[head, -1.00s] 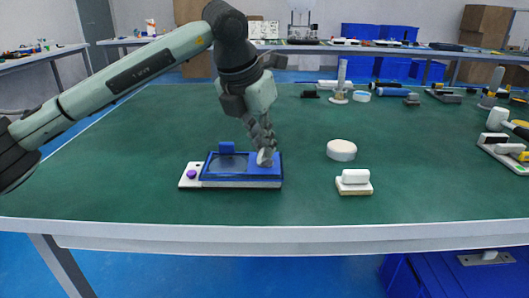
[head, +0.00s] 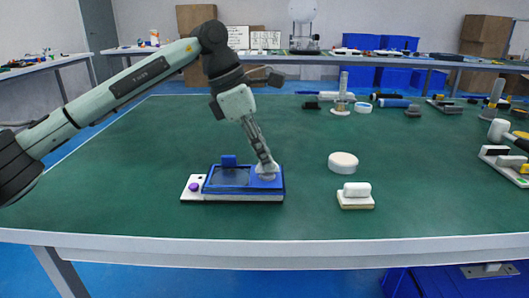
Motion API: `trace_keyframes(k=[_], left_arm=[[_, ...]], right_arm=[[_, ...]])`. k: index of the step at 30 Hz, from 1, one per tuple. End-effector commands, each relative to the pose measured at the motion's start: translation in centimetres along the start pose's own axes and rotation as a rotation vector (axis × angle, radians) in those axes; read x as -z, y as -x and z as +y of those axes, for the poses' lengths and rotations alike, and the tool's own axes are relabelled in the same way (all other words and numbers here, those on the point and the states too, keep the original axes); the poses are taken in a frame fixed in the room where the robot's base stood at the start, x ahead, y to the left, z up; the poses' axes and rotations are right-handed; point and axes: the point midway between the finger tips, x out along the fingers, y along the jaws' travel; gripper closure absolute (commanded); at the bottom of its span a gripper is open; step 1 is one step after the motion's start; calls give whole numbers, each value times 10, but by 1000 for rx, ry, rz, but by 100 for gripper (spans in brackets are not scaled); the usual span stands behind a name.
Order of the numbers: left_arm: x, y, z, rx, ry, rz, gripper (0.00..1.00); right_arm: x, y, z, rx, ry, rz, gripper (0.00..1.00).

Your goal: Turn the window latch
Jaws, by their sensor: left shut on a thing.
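The window latch unit is a blue frame with a dark pane (head: 229,177) on a white base (head: 192,192), lying on the green table. A purple button (head: 194,187) sits at its left end and a small blue tab (head: 228,160) stands at its back edge. A light grey latch knob (head: 266,172) is on the right part of the blue frame. My left gripper (head: 266,166) reaches down from above and is shut on the latch knob, its fingers hiding part of it. My right gripper is not in view.
To the right are a white round disc (head: 343,162) and a white block on a pale base (head: 356,195). Several tools and parts stand at the back right. The table's front edge (head: 250,251) is just below the unit. The left of the table is clear.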

Motion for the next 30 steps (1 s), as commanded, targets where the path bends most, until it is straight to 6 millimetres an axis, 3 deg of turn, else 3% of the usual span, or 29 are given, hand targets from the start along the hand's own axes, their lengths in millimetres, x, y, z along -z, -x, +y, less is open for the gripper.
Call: trace_keyframes(k=[9, 24, 25, 30], left_arm=[[-1, 3, 1, 35, -97, -3, 100], [-2, 3, 1, 41, -113, -3, 100], [-2, 3, 1, 41, -113, -3, 91], [-1, 2, 1, 42, -112, -2, 71]], right_arm=[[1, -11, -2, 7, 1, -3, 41], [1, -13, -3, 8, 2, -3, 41], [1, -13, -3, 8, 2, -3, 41], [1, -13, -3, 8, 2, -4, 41]])
